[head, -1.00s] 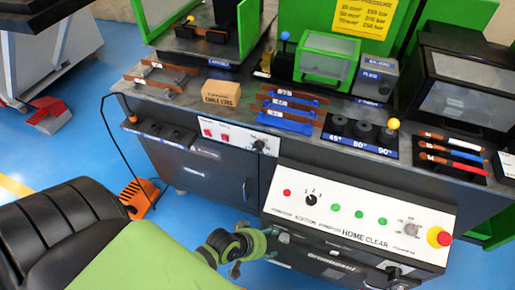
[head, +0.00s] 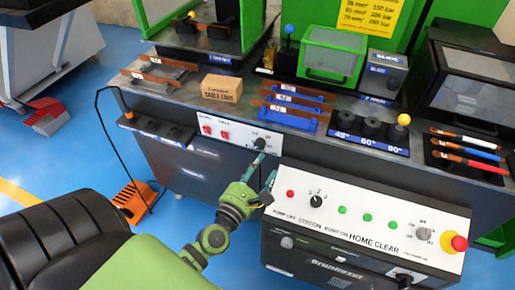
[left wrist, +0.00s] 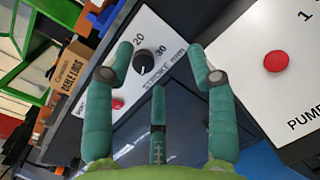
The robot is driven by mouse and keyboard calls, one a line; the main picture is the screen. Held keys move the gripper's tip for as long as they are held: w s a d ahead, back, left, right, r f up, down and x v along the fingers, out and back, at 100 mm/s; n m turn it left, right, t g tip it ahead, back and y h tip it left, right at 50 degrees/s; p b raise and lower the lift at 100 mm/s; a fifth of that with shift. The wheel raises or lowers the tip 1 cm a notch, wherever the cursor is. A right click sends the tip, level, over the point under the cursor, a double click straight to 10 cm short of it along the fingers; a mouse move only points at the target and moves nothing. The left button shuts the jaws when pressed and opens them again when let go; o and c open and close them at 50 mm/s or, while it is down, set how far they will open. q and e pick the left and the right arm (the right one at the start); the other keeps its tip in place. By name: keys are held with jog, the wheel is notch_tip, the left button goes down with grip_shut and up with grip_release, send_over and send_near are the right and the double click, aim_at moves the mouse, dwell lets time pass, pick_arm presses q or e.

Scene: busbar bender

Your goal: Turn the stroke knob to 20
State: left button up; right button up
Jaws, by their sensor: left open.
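The stroke knob (head: 259,143) is a small black dial on the white panel of the bench front. In the left wrist view the knob (left wrist: 144,63) lies between the fingers in the picture, with "20", "30" and "STROKE mm" printed around it. A pale mark shows on it, but I cannot tell clearly which number it points to. My left gripper (head: 264,170) is open and empty, just below and in front of the knob, with its green fingers (left wrist: 161,75) spread either side. It appears apart from the knob. My right gripper is out of view.
Two red switches (head: 215,131) sit left of the knob on the same panel. The white control console (head: 365,219), with a selector, green buttons and a red-and-yellow emergency stop (head: 454,243), juts out at right, close to my left gripper. A cardboard box (head: 221,88) stands on the bench above.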

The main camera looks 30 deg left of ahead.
aim_at(259, 146)
pick_arm(q)
jog(key=w+a+n+y, duration=0.2)
jog(key=w+a, duration=0.1)
jog(key=w+a+n+p, duration=0.1)
jog(key=w+n, duration=0.1)
jog(key=shift+w+a+f+y, duration=0.15)
jog(key=shift+a+f+y, duration=0.1)
jog(key=shift+a+y, duration=0.15)
jog(key=shift+w, duration=0.35)
jog(key=shift+w+a+f, duration=0.1)
jog(key=shift+w, duration=0.15)
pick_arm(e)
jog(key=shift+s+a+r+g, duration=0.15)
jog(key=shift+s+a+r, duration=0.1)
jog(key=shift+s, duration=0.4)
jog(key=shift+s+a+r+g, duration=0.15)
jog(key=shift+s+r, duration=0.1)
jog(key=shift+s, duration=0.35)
pick_arm(q)
grip_shut()
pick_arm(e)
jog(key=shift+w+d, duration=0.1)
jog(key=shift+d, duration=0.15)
